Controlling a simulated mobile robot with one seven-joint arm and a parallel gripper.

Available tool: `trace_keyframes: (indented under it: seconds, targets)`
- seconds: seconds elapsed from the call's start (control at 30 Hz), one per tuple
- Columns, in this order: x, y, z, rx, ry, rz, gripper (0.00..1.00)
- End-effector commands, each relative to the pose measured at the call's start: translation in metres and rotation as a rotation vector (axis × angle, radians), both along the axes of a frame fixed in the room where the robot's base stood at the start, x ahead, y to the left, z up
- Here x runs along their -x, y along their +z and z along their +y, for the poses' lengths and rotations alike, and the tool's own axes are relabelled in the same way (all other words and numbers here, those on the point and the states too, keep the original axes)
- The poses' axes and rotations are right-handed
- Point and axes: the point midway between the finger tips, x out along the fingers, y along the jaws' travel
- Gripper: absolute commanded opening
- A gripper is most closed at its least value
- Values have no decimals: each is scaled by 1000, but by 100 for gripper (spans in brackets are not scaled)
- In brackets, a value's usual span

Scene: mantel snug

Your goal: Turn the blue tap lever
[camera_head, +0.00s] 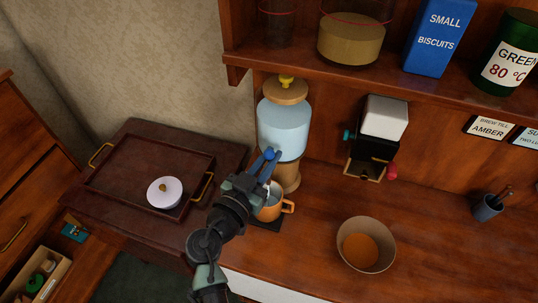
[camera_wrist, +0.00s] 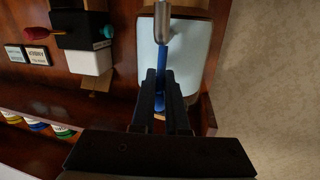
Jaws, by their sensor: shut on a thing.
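The blue tap lever (camera_head: 269,153) is on the front of a light blue dispenser (camera_head: 284,126) with a wooden lid and stand. My gripper (camera_head: 267,168) reaches up to it from below and in front. In the wrist view, the fingers of my gripper (camera_wrist: 162,82) are closed around the blue lever (camera_wrist: 163,60), with a metal spout or pin (camera_wrist: 162,22) beyond it. The dispenser body (camera_wrist: 190,57) fills the space behind. An orange mug (camera_head: 271,208) stands below the tap, partly hidden by my gripper.
A grinder (camera_head: 378,138) with a red knob stands right of the dispenser. A bowl (camera_head: 366,228) sits on the counter at right. A shelf (camera_head: 420,91) overhangs the dispenser. The counter's front right is clear.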

Motion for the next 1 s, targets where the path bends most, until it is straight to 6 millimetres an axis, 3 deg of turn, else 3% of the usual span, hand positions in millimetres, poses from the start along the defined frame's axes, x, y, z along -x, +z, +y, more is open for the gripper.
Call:
trace_keyframes:
  seconds: [0.03,0.3,0.63,0.67,0.8,1.0]
  targets:
    - [-4,17,-2,-6,-3,1,0]
    - [-8,15,-3,-38,0,109,0]
    - [-9,13,-2,-40,2,116,0]
    - [-9,13,-2,-40,1,116,17]
    - [-8,12,-2,-42,2,116,42]
    - [-7,8,-2,-43,2,125,44]
